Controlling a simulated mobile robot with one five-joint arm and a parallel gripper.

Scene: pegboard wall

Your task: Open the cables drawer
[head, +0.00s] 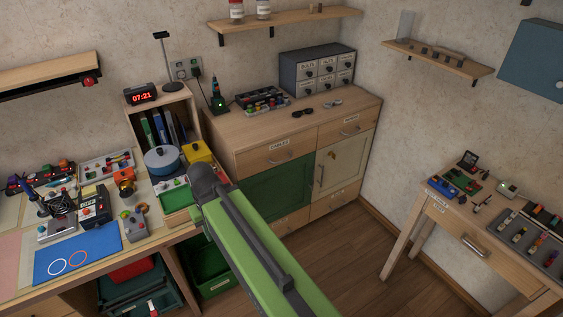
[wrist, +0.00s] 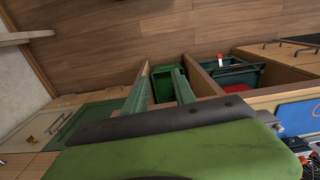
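The cables drawer (head: 252,161) is the wooden upper-left drawer of the cabinet, with a CABLES label and a metal bar handle (head: 279,161). Its front looks flush, so it is closed. My green arm crosses the head view from the bottom, its dark end in front of and left of the cabinet; the fingers are hidden there. In the wrist view my gripper (wrist: 160,68) shows two greenish fingers apart with nothing between them, above the floor. It is away from the drawer handle. The drawer front is not clear in the wrist view.
A green door (head: 275,186) lies below the drawer, with a cream door (head: 342,163) to its right. A cluttered workbench with a blue mat (head: 80,253) stands left. A green crate (head: 212,270) sits on the floor. A small table is at right; floor between is clear.

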